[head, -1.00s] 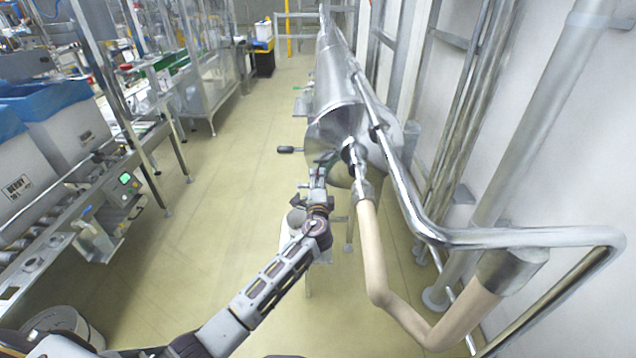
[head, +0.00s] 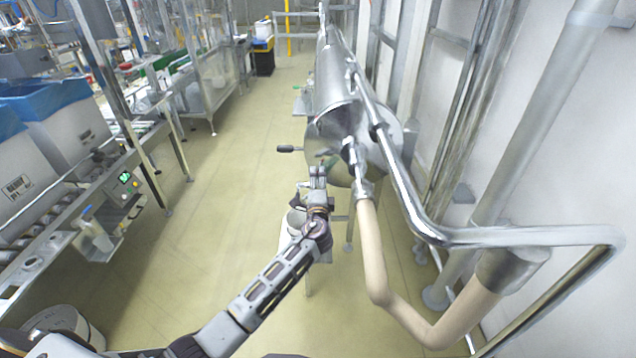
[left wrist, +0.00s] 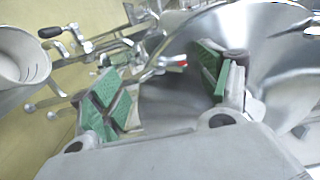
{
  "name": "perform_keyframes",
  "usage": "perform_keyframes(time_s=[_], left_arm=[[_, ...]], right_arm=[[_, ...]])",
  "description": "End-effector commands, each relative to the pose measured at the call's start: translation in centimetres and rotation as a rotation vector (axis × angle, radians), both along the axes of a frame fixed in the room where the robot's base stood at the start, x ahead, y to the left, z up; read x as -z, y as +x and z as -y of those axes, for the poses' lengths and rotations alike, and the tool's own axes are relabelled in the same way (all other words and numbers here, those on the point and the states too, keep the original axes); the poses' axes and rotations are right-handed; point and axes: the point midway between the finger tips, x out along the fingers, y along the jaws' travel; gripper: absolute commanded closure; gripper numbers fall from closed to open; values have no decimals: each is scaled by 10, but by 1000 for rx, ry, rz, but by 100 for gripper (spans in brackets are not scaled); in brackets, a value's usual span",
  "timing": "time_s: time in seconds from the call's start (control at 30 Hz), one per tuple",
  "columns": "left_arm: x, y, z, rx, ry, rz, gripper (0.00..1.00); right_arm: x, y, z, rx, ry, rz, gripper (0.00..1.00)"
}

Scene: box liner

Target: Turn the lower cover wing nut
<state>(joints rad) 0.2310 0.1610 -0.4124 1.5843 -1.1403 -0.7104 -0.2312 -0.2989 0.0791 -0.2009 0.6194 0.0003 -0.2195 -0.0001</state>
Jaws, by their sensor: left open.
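A polished steel vessel (head: 338,92) stands along the right side in the head view, with its rounded cover end facing me. My left gripper (head: 318,170) is just below and in front of that end. In the left wrist view the gripper (left wrist: 163,86) is open, its green-padded fingers apart with nothing held between them. Shiny curved steel (left wrist: 265,45) fills the right behind the fingers. A small red-tipped part (left wrist: 176,64) shows between the fingers, beyond them. I cannot tell which fitting is the lower wing nut. My right gripper is not seen.
A black-handled lever (head: 290,149) sticks out left of the vessel. A steel pipe (head: 410,205) and a beige hose (head: 375,260) run close on the right. A white container (left wrist: 20,62) is at the wrist view's left edge. The floor aisle left is clear.

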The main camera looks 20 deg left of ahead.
Motion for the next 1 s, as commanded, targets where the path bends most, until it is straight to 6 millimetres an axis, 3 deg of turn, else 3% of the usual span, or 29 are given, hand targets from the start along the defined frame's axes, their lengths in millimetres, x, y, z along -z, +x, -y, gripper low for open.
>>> perform_keyframes(time_s=[1.0], left_arm=[[1,-97,28,0,0,-1,23]], right_arm=[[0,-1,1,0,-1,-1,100]])
